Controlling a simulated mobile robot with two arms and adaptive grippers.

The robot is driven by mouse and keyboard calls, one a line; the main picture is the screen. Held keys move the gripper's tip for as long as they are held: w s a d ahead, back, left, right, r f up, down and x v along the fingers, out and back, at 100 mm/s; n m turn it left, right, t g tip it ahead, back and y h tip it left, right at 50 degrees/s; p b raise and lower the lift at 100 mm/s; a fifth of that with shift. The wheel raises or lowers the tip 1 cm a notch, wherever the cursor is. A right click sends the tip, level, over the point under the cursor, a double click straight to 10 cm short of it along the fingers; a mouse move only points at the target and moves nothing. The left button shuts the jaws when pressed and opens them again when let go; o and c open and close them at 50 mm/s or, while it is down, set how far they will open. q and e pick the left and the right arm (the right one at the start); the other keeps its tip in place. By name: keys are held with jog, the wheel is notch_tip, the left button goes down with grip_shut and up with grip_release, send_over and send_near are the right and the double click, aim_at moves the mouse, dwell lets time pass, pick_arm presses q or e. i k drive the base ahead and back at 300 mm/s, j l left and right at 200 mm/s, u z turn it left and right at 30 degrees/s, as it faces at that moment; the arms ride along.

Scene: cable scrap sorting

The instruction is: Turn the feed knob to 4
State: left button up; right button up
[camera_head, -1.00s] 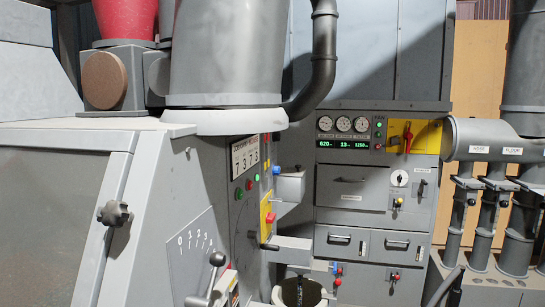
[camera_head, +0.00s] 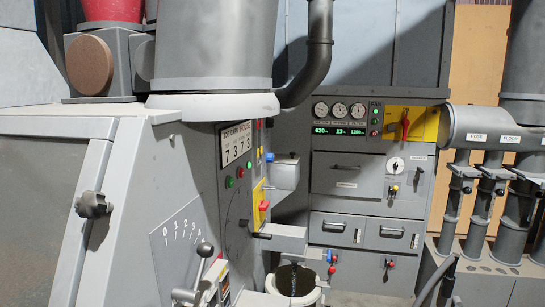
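No label reading "feed" is legible, so I cannot tell which control is the feed knob. A slanted plate (camera_head: 178,250) on the grey machine at left carries a printed scale starting at 0 and running to about 5. A lever with a dark ball knob (camera_head: 205,249) stands at its lower right edge; its exact reading is unclear. A small white dial (camera_head: 397,164) sits on the back cabinet, its marks too small to read. A dark lobed hand knob (camera_head: 93,204) is on the machine's left side. Neither gripper shows in the head view.
The cabinet (camera_head: 345,187) has gauges, a green display (camera_head: 338,132) and a red handle (camera_head: 405,124) on yellow. A light-rimmed round container (camera_head: 314,298) stands at bottom centre. Grey pipes (camera_head: 480,206) stand at right. A narrow gap separates machine and cabinet.

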aim_at(269, 156)
jog(key=z, duration=0.2)
jog(key=i+l+z, duration=0.25)
jog(key=l+z, duration=0.3)
jog(key=l, duration=0.2)
jog(key=i+l+z, duration=0.4)
jog(key=i, duration=0.3)
jog(key=i+l+z, duration=0.15)
jog(key=i+l, duration=0.15)
jog(key=i, duration=0.15)
jog(key=i+u, duration=0.15)
jog(key=u, duration=0.3)
jog(key=i+u, duration=0.2)
jog(key=u, duration=0.25)
jog(key=i+u, duration=0.15)
jog(key=u, duration=0.3)
jog(key=l, duration=0.05)
